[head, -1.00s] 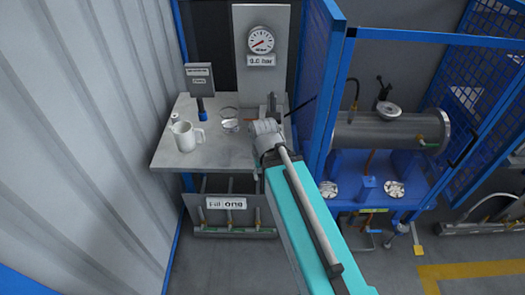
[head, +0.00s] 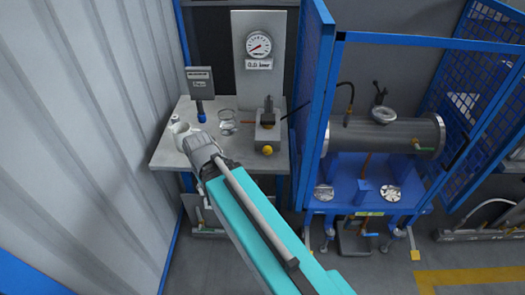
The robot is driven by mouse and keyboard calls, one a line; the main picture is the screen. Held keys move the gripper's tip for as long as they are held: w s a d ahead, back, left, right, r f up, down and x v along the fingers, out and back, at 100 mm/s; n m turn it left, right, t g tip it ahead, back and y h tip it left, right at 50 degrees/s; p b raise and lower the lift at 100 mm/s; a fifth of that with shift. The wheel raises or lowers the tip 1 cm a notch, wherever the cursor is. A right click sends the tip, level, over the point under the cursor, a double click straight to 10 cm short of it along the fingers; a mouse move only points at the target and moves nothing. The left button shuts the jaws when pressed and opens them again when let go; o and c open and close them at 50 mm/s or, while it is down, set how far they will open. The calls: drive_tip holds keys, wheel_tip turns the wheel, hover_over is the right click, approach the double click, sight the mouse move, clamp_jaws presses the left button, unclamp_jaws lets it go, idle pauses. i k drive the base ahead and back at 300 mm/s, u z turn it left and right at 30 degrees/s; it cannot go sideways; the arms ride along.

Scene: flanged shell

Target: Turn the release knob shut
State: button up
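A small yellow knob (head: 267,150), likely the release knob, is on the front of a grey pump block (head: 265,133) at the right of the bench. A dark lever (head: 297,109) slants up to the right beside the block. Whether the knob is turned shut cannot be told. My gripper end (head: 200,147) is over the left front of the bench, left of the knob and apart from it. The fingers are hidden behind my wrist, so their opening and any held thing do not show.
A white jug (head: 178,127) is partly hidden behind my gripper. A glass bowl (head: 228,121) and a signed stand (head: 201,84) are on the bench (head: 238,160). A gauge (head: 258,45) is above. A blue cage panel (head: 316,100) borders the bench's right side.

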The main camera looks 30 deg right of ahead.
sight(267, 150)
drive_tip(key=k, duration=1.3)
drive_tip(key=z, duration=0.6)
drive_tip(key=i, duration=1)
drive_tip(key=u, duration=0.05)
